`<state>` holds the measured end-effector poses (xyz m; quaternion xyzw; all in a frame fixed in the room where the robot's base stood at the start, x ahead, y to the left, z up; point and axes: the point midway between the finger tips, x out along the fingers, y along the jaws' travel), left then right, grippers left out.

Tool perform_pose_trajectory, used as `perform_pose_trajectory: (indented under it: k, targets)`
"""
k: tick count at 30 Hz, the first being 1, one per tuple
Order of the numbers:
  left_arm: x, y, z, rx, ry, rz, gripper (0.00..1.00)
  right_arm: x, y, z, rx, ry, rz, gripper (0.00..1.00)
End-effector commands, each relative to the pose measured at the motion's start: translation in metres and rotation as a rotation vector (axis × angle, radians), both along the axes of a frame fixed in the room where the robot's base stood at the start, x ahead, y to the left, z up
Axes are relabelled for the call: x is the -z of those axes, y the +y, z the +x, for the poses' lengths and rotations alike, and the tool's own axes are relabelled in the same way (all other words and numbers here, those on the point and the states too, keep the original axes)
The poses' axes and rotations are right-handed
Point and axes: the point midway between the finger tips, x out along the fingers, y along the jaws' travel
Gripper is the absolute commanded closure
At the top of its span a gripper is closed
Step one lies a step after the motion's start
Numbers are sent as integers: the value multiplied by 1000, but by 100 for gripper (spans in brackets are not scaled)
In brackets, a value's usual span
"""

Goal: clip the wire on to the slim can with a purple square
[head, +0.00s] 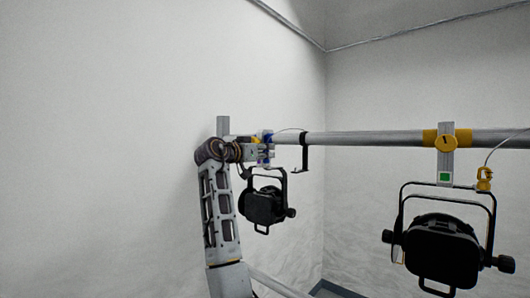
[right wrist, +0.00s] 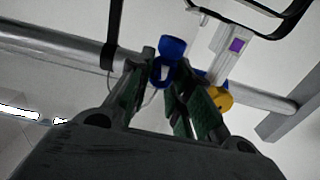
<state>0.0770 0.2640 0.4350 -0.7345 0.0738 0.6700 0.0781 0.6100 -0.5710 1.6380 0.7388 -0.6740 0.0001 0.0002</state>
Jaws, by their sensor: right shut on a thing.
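The slim can (head: 263,207) is black and hangs by its yoke below the pipe, left of centre in the head view. The purple square (right wrist: 236,45) shows on its grey hanger in the right wrist view, at upper right. My right gripper (right wrist: 160,68) is shut on the blue clip (right wrist: 170,50) of the wire, close beside the hanger and the yoke. The thin wire (head: 290,129) runs over the pipe near the gripper. In the head view my right gripper (head: 262,149) partly hides the clip and hanger. My left gripper is out of view.
The grey pipe (head: 365,139) runs across to the right. A black strap (head: 305,150) hangs from it close by. A second black can (head: 440,251) with a green square (head: 445,177) and yellow clip (head: 485,180) hangs at right. Bare wall lies behind.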

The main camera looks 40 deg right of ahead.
Motion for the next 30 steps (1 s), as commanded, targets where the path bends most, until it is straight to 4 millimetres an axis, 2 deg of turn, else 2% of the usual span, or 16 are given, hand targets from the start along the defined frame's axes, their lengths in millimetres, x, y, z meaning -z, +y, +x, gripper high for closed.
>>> perform_pose_trajectory:
  k: [30]
  targets:
    - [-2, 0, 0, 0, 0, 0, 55, 0, -24, 19, 0, 0, -1, 100]
